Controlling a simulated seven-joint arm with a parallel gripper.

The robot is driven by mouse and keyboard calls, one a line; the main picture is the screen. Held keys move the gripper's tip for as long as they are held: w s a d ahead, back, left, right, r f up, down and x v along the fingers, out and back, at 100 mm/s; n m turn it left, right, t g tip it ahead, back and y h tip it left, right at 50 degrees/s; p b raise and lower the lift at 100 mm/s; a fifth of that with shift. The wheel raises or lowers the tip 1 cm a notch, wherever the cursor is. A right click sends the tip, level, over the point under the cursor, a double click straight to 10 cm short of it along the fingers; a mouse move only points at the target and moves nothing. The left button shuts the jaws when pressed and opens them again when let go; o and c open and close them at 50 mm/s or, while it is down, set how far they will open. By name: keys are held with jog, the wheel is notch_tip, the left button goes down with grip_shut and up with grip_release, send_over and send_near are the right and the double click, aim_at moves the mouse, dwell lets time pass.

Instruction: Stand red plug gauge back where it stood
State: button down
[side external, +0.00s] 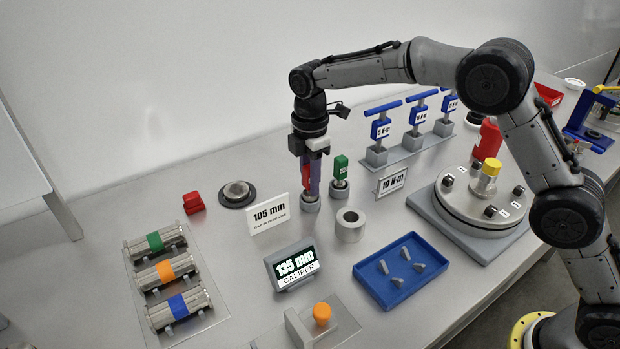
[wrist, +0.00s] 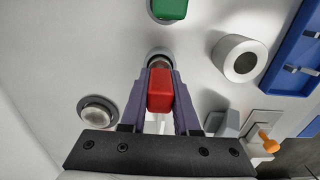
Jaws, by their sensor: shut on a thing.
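The red plug gauge (wrist: 160,92) is between the two purple fingers of my gripper (wrist: 159,72), which is shut on its red handle. In the side view my gripper (side external: 313,186) points straight down and mostly hides the gauge; a sliver of red (side external: 305,174) shows. A grey round holder (side external: 310,205) is directly below the fingers, and its rim shows past the gauge in the wrist view (wrist: 158,53). The gauge looks upright, its lower end at the holder's mouth; I cannot tell how deep it sits. A green plug gauge (side external: 340,168) stands in a similar holder just right.
A 105 mm sign (side external: 268,214) stands close left, and a grey ring (side external: 350,226) in front right. A 10 N·m sign (side external: 392,181), caliper display (side external: 292,265) and blue tray (side external: 401,270) are nearby. A red block (side external: 193,202) and round disc (side external: 238,194) lie left.

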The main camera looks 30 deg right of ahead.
jog(key=c, duration=0.6)
grip_release()
